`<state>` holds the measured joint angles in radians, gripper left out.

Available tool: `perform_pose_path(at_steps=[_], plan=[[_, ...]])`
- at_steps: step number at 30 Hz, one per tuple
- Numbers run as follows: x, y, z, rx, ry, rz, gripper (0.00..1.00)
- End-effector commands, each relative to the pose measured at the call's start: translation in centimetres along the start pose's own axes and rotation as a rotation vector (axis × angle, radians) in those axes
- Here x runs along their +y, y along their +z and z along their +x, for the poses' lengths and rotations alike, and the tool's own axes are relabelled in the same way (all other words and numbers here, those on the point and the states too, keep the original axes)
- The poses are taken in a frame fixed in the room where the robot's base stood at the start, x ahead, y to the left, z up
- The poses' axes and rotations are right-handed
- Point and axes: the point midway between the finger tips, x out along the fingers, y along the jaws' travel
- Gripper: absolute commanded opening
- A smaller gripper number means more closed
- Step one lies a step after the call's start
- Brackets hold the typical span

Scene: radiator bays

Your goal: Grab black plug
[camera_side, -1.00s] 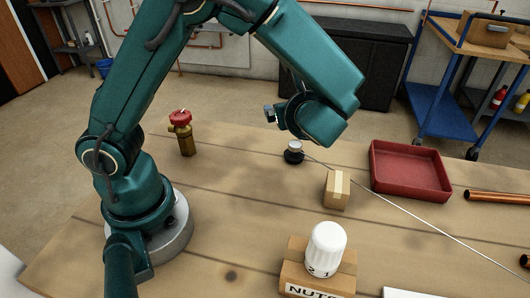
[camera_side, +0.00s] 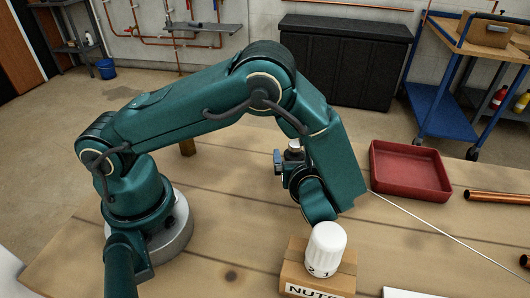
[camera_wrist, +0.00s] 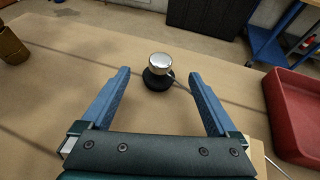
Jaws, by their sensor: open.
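The black plug (camera_wrist: 157,80) stands upright on the wooden bench in the wrist view, a round black base with a shiny silver knob on top. A thin pale cord or rod runs from it towards the lower right. In the side view its silver top (camera_side: 294,145) shows just behind my gripper, and my arm hides its base. My gripper (camera_wrist: 159,76) is open, with one blue finger to the left of the plug and one to the right. The plug appears centred between the fingertips, slightly beyond them, and nothing is held. My gripper (camera_side: 279,163) is low over the bench.
A red tray (camera_side: 410,171) lies to the right of the plug. A box marked NUTS (camera_side: 316,277) with a white valve head (camera_side: 325,249) on it stands near my wrist. A brass piece (camera_wrist: 12,46) stands at far left. The bench just left of the plug is clear.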

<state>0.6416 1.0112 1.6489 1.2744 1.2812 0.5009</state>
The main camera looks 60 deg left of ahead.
Motion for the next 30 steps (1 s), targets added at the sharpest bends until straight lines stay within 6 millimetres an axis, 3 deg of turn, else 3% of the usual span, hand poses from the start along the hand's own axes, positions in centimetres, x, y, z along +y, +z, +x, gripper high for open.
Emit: perform_pose_path(at_steps=[2, 7, 16, 17, 23, 24, 30], plan=[[0.1, -0.9, 0.7, -0.001, 0.003, 0.002, 0.94], [0.1, -0.7, 2.9, 0.000, 0.003, -0.002, 0.94], [0.0, -0.7, 3.3, 0.000, 0.000, -0.002, 0.94], [0.0, -0.7, 3.3, 0.000, 0.000, -0.002, 0.87], [0.0, -0.7, 3.3, 0.000, 0.000, -0.002, 0.10], [0.0, -0.6, 3.3, 0.000, 0.000, -0.002, 0.05], [0.0, -0.6, 3.3, 0.000, 0.000, -0.002, 0.05]])
